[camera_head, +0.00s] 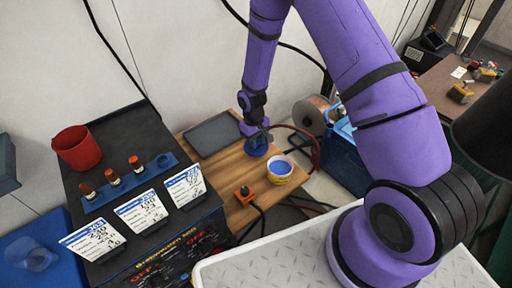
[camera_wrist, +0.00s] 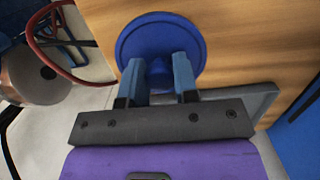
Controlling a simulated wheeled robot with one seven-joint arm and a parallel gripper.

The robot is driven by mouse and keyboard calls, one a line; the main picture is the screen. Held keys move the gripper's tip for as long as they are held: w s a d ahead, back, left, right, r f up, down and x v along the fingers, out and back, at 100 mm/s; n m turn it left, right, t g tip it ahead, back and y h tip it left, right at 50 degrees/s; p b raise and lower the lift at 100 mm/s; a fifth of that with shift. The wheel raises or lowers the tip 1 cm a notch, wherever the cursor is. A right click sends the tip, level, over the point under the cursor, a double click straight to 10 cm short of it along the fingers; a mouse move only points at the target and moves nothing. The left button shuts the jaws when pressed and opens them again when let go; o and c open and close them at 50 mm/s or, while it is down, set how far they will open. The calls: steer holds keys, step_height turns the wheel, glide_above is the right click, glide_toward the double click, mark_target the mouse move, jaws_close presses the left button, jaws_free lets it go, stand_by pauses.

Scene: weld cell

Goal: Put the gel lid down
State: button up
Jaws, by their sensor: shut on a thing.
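The gel lid (camera_wrist: 133,42) is a round blue disc with a raised knob in its middle. My gripper (camera_wrist: 158,72) is shut on that knob in the wrist view. In the head view my gripper (camera_head: 255,138) points down over the wooden table (camera_head: 222,178), with the blue lid (camera_head: 258,150) below it. I cannot tell whether the lid touches the table.
A grey tray (camera_head: 212,133) lies at the table's back left. An orange block (camera_head: 244,195) with a cable sits near the front. A dark machine (camera_head: 128,160) with a red cup (camera_head: 76,147) and tags stands left. A wire spool (camera_head: 311,113) and blue case (camera_head: 357,150) are right.

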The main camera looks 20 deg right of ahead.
steer(key=shift+f, duration=1.7)
steer(key=shift+f, duration=0.1)
steer(key=o, duration=0.9)
step_height(320, 180, up, 27)
steer(key=d+t, duration=0.2)
steer(key=s+d+r+m+t, duration=0.1)
steer(key=s+r, duration=0.3)
steer(key=r, duration=0.3)
steer(key=s+d+r+m, duration=0.1)
steer(key=s+r, duration=0.3)
steer(key=r, duration=0.3)
steer(key=s+d+r+t, duration=0.1)
steer(key=s+r, duration=0.2)
steer(key=s, duration=0.4)
steer(key=s+d+r+m+t, duration=0.1)
steer(key=s+r, duration=0.3)
steer(key=s, duration=0.3)
steer(key=s+d+r+t, duration=0.1)
steer(key=s+r, duration=0.3)
steer(key=s, duration=0.3)
steer(key=shift+s+m+t, duration=0.2)
steer(key=shift+m+t, duration=0.1)
